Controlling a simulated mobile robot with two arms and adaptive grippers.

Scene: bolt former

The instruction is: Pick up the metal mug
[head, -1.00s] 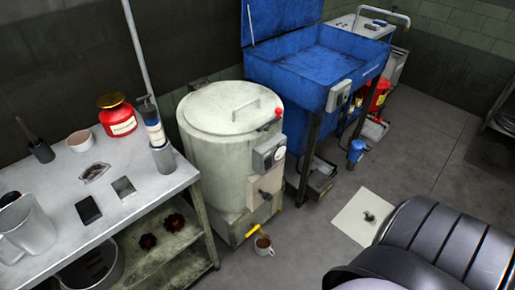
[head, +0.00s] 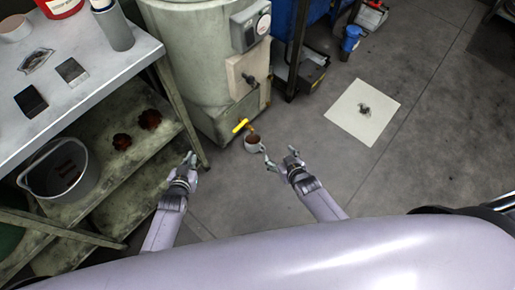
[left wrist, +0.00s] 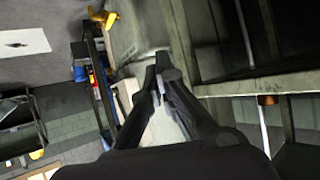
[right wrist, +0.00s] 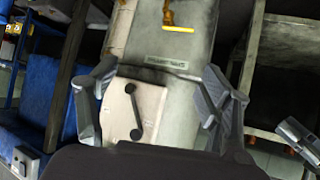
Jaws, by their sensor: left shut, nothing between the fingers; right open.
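The metal mug (head: 253,144) stands on the floor beneath the yellow-handled tap of the pale tank, with brown contents. My right gripper (head: 280,158) is open, just to the right of the mug and apart from it; its fingers are spread and empty in the right wrist view (right wrist: 153,95). My left gripper (head: 190,159) is shut and empty, left of the mug near the bench leg. Its closed fingers show in the left wrist view (left wrist: 162,68). I cannot make out the mug in the right wrist view.
The tank (head: 190,60) and its yellow tap handle (head: 240,125) stand close behind the mug. A workbench (head: 100,70) with a lower shelf and a bucket (head: 62,168) is at left. A white sheet (head: 362,112) lies on the floor at right. Floor around the mug is mostly clear.

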